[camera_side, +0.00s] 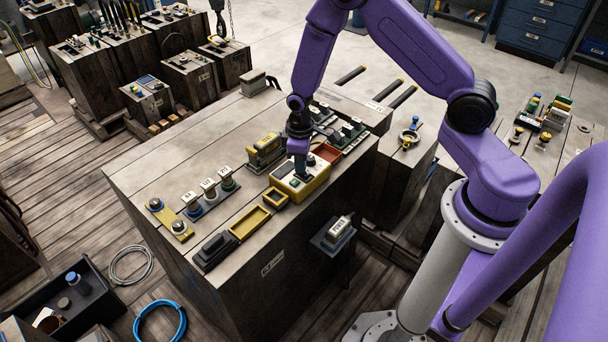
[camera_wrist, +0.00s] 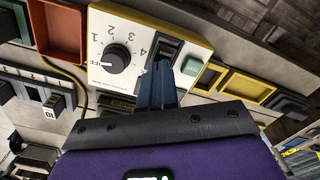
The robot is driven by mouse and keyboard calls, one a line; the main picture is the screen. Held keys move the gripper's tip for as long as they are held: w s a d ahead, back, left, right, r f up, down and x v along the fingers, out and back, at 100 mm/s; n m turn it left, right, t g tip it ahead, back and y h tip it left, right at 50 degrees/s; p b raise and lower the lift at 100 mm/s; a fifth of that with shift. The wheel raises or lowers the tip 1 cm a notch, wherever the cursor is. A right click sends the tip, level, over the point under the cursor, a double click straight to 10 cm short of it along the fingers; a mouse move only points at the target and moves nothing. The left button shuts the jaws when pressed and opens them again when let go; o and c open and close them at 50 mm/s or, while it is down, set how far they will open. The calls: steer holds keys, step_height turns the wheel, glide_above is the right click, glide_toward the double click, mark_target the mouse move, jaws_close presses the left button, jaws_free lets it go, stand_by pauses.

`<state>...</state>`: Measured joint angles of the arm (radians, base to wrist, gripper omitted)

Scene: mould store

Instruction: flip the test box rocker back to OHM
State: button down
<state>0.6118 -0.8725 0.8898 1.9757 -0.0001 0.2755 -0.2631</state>
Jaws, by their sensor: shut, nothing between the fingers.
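The test box (camera_side: 316,190) is a cream and yellow box near the front edge of the wooden bench in the side view. In the wrist view its face (camera_wrist: 140,25) appears upside down, with a black dial (camera_wrist: 116,58), a black rocker (camera_wrist: 169,46) and a green button (camera_wrist: 192,66). My gripper (camera_side: 300,172) points down over the box, its blue fingers shut and empty. In the wrist view the fingertips (camera_wrist: 161,66) are at the near end of the rocker, partly covering it. I cannot tell whether they touch it. No OHM marking is readable, and the rocker's tilt is unclear.
A yellow tray (camera_side: 249,223) and a black block (camera_side: 213,252) lie left of the box. An orange-red tray (camera_side: 327,153) sits behind it. Small labelled parts (camera_side: 209,190) stand further left. In the wrist view a yellow cable runs beside the box.

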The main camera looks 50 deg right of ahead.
steer(key=shift+r, duration=3.5)
steer(key=s+a+r+n, duration=0.3)
steer(key=s+a+r, duration=0.4)
steer(key=s+r, duration=0.35)
steer(key=s+d+r+n, duration=0.1)
steer(key=s+r, duration=0.2)
steer(key=s, duration=0.5)
steer(key=s+d+r+n, duration=0.1)
steer(key=s+r+n, duration=0.1)
steer(key=s, duration=0.7)
steer(key=shift+d+r+n, duration=0.3)
steer(key=shift+d+r, duration=0.1)
steer(key=shift+r, duration=0.3)
